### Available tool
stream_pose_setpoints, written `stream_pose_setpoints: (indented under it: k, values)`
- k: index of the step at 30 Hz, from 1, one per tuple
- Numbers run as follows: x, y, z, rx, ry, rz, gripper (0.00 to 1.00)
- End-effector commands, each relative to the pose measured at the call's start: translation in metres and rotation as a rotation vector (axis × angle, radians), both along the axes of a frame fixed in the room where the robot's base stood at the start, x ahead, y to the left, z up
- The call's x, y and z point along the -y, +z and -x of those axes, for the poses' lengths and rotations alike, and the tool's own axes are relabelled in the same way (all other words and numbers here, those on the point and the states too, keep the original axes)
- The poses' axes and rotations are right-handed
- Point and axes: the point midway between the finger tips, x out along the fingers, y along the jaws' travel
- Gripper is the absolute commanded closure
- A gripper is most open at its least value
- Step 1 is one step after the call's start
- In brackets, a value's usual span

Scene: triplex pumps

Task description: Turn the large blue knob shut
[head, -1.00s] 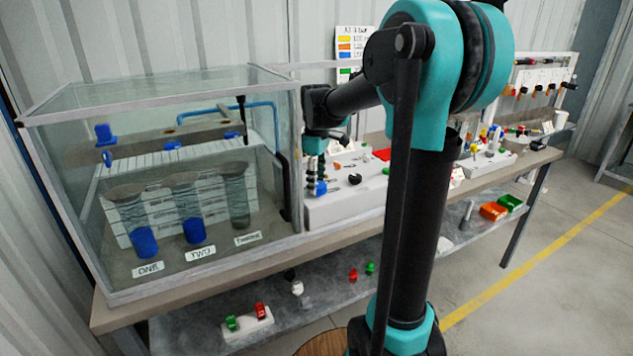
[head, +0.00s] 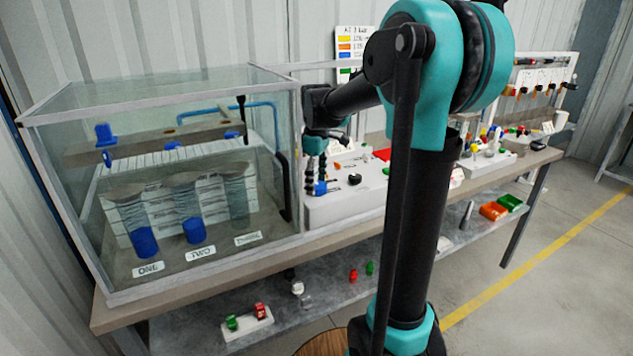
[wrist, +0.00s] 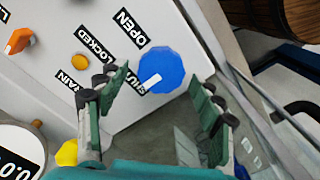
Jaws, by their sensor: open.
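The large blue knob (wrist: 163,68) is on a white panel in the wrist view. A white pointer mark on it faces down-left, by the lower end of the SHUT label (wrist: 124,75). The OPEN (wrist: 131,28) and LOCKED (wrist: 97,45) labels lie up and left of the knob. My gripper (wrist: 162,88) is open, one finger to the left of the knob and one to the right, with gaps on both sides. In the head view my gripper (head: 316,165) is just above the small-looking blue knob (head: 320,188).
A glass tank (head: 170,260) stands close on the left. The white panel (head: 345,210) continues right along the bench.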

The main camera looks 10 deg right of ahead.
Motion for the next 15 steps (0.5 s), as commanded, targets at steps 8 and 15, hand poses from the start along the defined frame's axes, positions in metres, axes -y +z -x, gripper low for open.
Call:
stream_pose_setpoints:
  k: [8,15]
  values:
    - [0.000,0.020,0.000,0.000,0.000,0.000,0.34]
    - [0.000,0.069,0.000,0.000,0.000,0.000,0.34]
